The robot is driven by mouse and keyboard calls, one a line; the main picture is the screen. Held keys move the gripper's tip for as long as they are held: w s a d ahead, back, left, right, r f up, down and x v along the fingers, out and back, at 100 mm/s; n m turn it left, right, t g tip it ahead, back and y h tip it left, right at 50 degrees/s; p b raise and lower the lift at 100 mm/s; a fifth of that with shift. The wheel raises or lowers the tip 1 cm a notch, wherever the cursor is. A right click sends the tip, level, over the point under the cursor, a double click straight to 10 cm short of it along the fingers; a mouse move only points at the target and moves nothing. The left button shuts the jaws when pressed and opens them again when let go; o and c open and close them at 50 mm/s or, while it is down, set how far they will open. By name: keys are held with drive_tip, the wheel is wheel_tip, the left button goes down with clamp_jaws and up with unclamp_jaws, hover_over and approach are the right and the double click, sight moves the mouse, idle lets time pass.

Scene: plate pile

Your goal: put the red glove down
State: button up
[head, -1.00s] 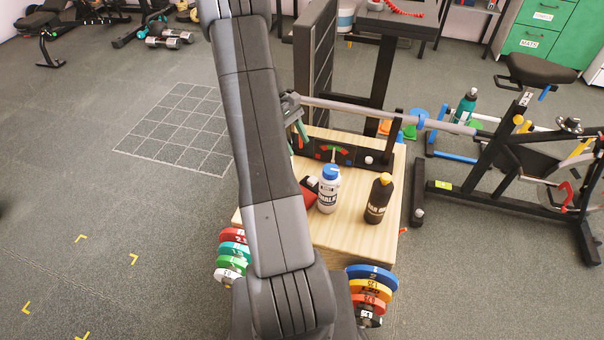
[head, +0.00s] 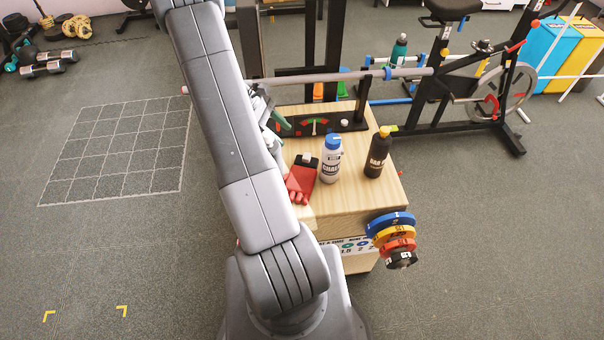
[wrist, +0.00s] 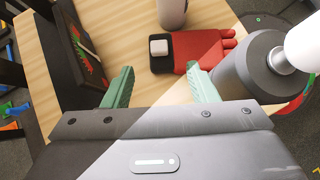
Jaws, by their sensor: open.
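The red glove (head: 301,184) lies flat on the wooden top (head: 350,195), beside the white chalk bottle (head: 330,160). Its cuff is black with a pale square patch. In the wrist view the glove (wrist: 203,48) lies beyond the fingertips, towards the upper right, not between them. My gripper (wrist: 160,84) has its two green fingers spread wide, with bare wood between them. In the head view my gripper (head: 266,112) is partly hidden behind my arm, above the left part of the top, apart from the glove.
A black bottle with a yellow cap (head: 377,153) stands right of the chalk bottle. A black panel with a coloured dial (head: 312,126) stands at the back edge. Weight plates (head: 391,232) hang at the front right. A bar (head: 340,75) runs behind.

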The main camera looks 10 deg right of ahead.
sight(306, 155)
drive_tip(key=x, duration=0.5)
drive_tip(key=shift+d+f, duration=0.1)
drive_tip(key=shift+f, duration=0.05)
drive_tip(key=shift+x, duration=2.65)
drive_tip(key=shift+w+f, duration=0.15)
drive_tip(key=shift+c, duration=0.4)
clamp_jaws()
